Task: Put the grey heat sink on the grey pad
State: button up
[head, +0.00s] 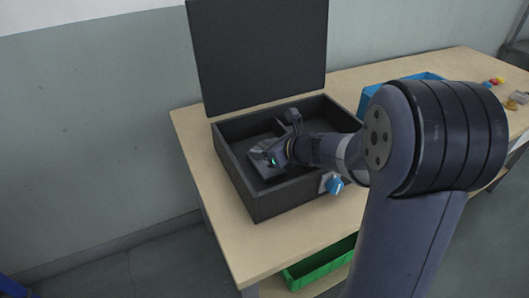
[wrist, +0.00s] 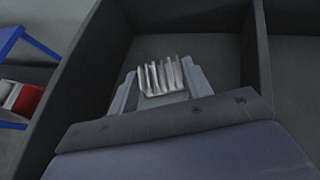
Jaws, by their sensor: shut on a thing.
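The grey heat sink (wrist: 160,77) shows in the wrist view, with several light upright fins. My gripper (wrist: 161,88) is shut on it, one finger on each side. In the head view my gripper (head: 277,152) reaches down into the left compartment of the open black tank (head: 262,203). The heat sink cannot be made out there.
The tank's walls and divider (wrist: 263,50) stand close around my gripper. Its raised lid (head: 258,52) stands behind. A blue knob (head: 335,186) is on its front. A blue bin (head: 368,98) stands to the right, and a green bin (head: 318,266) is low in front.

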jog(key=shift+f, duration=0.2)
jog(key=shift+f, duration=0.15)
jog(key=o, duration=1)
jog(key=shift+r, duration=0.3)
jog(key=p+v, duration=0.2)
jog(key=v, duration=1)
jog(key=shift+s+f, duration=0.1)
